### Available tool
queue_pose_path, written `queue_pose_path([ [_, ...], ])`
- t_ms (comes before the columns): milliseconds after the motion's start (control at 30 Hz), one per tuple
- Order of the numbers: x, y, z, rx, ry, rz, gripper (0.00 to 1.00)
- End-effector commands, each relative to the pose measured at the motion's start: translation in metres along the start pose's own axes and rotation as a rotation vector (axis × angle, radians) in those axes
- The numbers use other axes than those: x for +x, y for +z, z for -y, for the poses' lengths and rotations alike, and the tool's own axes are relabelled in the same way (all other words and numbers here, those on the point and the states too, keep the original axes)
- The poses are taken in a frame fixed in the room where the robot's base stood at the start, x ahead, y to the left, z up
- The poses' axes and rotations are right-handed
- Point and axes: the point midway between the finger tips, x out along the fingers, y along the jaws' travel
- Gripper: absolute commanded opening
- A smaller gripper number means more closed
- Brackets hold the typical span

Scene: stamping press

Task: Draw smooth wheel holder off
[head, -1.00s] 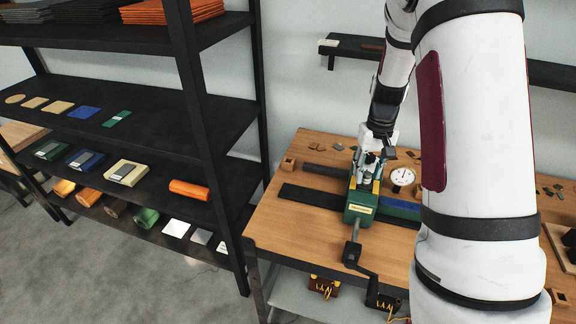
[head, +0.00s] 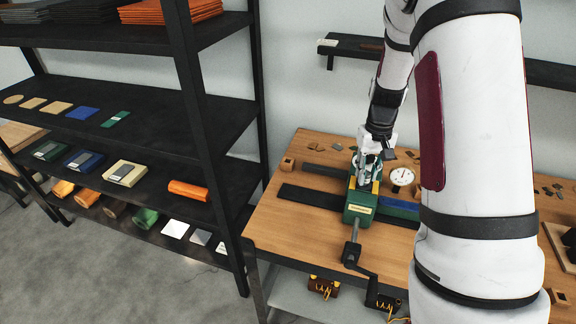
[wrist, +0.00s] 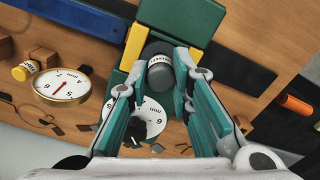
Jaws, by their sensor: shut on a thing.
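The green press body (head: 359,207) stands on the wooden table, with yellow strips and a crank at its front. In the wrist view its green block (wrist: 182,18) is at the top. A dark grey cylinder with a white label (wrist: 160,72), apparently the wheel holder, sits at the press between my fingertips. The label is too small to read. My gripper (wrist: 159,62) is shut on this holder, one teal-padded finger on each side. In the head view my gripper (head: 366,176) is over the press and hides the holder. A white numbered disc (wrist: 150,118) shows between the fingers, below the holder in the picture.
A round dial gauge (head: 402,176) stands right of the press. A black bar (head: 310,196) lies left of the press, a blue one (head: 399,208) right. The crank (head: 352,254) reaches over the table's front edge. A black shelf rack (head: 215,130) stands left. Bare wood lies front left.

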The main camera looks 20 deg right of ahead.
Motion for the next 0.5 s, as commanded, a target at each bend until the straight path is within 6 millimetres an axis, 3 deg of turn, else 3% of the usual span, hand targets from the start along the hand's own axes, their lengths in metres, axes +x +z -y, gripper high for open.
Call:
queue_pose_path([
  [267, -0.007, 0.000, 0.000, -0.001, -0.001, -0.001, 0.00],
  [500, -0.025, 0.000, 0.000, -0.002, 0.000, -0.003, 0.00],
])
